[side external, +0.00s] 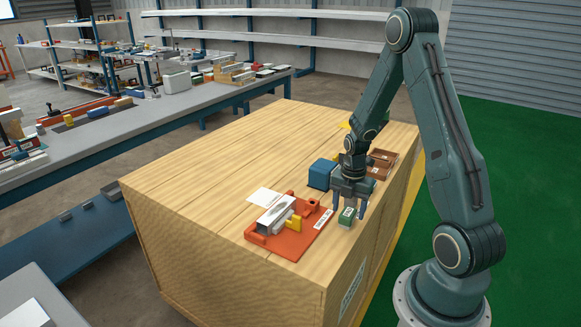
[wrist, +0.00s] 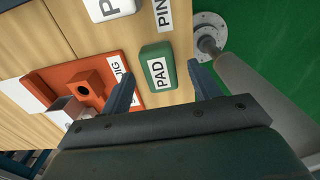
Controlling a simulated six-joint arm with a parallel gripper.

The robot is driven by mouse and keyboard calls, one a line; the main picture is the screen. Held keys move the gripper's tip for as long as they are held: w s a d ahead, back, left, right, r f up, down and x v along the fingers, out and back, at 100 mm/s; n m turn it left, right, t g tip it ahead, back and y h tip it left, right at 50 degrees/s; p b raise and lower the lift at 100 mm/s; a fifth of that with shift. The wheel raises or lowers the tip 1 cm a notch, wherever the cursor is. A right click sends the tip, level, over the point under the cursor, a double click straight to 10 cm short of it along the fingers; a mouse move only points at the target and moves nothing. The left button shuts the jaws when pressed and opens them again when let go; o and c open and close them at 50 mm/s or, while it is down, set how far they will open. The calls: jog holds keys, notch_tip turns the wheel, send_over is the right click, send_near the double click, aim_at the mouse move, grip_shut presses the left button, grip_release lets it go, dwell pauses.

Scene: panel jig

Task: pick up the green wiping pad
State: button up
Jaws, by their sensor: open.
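The green wiping pad (wrist: 148,52) is a small rounded block with a white label reading PAD. It lies on the wooden crate top near the edge, and it also shows in the side external view (side external: 347,216). My gripper (side external: 351,210) is open and points down just above the pad. In the wrist view, the fingers of my gripper (wrist: 164,85) are spread wide, one toward each side of the pad, with the pad a little beyond the tips. Nothing is between the jaws. I cannot tell the exact height gap.
An orange jig (side external: 286,245) with a grey and white part and a yellow piece lies left of the pad. A blue box (side external: 320,175) stands behind it, and a brown tray (side external: 383,158) lies farther back. The left crate top (side external: 205,170) is clear.

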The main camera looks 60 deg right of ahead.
jog(key=shift+f, duration=1.1)
jog(key=c, duration=1.1)
